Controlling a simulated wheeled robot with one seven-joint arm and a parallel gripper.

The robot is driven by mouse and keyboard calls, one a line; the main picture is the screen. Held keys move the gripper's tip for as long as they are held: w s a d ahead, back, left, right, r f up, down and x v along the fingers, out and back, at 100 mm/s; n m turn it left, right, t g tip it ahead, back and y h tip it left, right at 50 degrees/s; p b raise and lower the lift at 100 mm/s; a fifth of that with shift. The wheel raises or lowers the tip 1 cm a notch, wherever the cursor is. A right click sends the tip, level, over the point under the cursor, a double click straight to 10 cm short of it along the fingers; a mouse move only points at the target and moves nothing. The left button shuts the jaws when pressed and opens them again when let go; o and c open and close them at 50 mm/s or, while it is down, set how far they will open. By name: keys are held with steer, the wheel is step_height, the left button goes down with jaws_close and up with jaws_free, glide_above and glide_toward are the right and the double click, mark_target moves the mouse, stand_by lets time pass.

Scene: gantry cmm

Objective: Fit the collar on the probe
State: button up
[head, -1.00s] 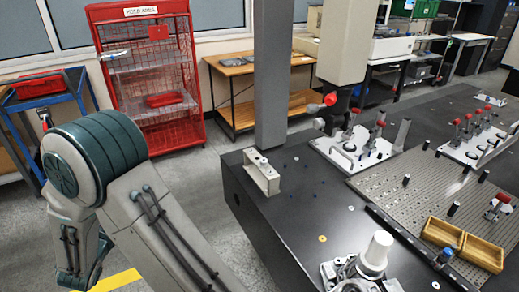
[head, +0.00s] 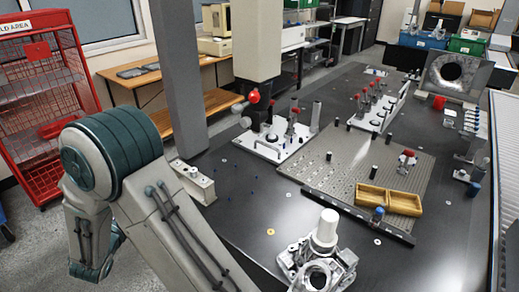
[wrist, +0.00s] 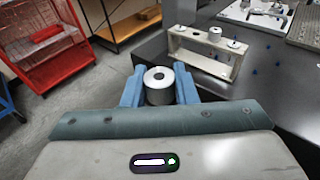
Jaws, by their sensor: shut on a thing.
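In the head view the probe (head: 263,112) appears as a dark head with red knobs under the beige gantry column, above a white fixture plate. The probe's lower tip is hard to make out.
A cream stand (head: 193,182) is on the black table's near left edge; in the wrist view it lies just beyond the collar. A grey post (head: 180,70) rises behind it. A perforated plate (head: 345,165) bears a wooden tray (head: 388,200). A metal fixture (head: 318,262) stands nearer.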

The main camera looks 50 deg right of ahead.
steer(key=s+d+r+m+g+h+p, duration=0.2)
steer(key=d+r+m+g+p, duration=0.15)
steer(key=d, duration=0.65)
steer(key=s+d+r+m+g+h+p, duration=0.2)
steer(key=s+d+m+g, duration=0.15)
steer(key=d, duration=0.65)
steer(key=s+d+r+m+g+p, duration=0.2)
steer(key=s+d+r+g+p, duration=0.1)
steer(key=d, duration=0.4)
steer(key=s+d+r+m+g+p, duration=0.3)
steer(key=s+d+r+g, duration=0.2)
steer(key=s+d, duration=0.2)
steer(key=shift+s+d+r+p, duration=0.3)
steer(key=shift+p, duration=0.1)
steer(key=shift+a+r+h, duration=0.1)
steer(key=shift+r+h, duration=0.15)
steer(key=shift+h, duration=0.05)
steer(key=o, duration=1.1)
steer(key=b+v, duration=0.2)
steer(key=v, duration=1.2)
steer(key=shift+w, duration=0.15)
